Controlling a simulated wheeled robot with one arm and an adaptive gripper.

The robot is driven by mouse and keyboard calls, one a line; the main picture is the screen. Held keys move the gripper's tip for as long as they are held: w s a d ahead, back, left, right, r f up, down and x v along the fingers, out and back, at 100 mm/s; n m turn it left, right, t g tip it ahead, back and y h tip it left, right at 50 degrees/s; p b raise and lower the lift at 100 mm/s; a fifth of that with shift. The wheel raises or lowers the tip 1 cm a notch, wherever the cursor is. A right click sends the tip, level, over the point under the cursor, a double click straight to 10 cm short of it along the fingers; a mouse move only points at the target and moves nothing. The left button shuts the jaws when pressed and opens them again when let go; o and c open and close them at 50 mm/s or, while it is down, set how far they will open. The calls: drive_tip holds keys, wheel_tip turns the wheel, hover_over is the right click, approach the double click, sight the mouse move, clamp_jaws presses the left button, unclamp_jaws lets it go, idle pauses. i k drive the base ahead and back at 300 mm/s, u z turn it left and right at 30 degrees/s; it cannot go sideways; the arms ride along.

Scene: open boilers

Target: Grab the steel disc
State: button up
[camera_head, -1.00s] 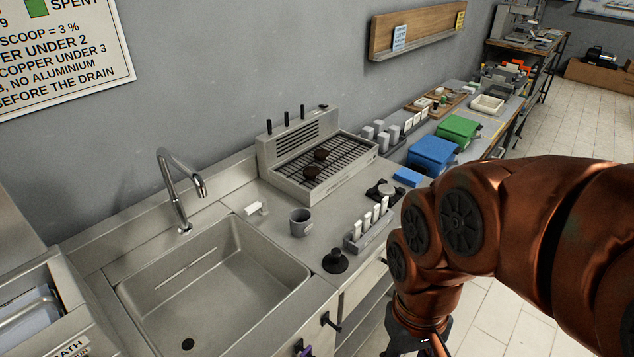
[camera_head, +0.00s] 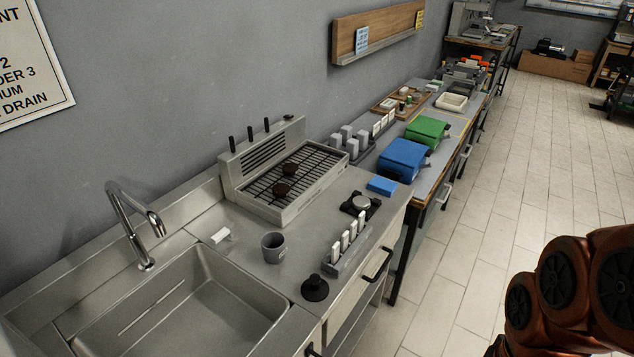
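A round, flat, silver-grey disc (camera_head: 361,202) sits on a small black base on the steel counter, right of the grill. It looks like the steel disc, but it is too small to be sure. Nothing touches it from above. My copper-coloured arm shows only at the lower right corner, over the floor, well apart from the disc. My gripper is below the picture's edge and cannot be seen.
Near the disc are a blue block (camera_head: 382,186), a rack of white-topped pieces (camera_head: 346,249), a grey cup (camera_head: 273,248) and a black knobbed piece (camera_head: 315,288). The grill (camera_head: 292,181) stands behind, the sink (camera_head: 190,306) left. The tiled floor (camera_head: 500,190) at right is clear.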

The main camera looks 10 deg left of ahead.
sight(280, 190)
drive_tip(key=i, duration=1)
drive_tip(key=u, duration=2.35)
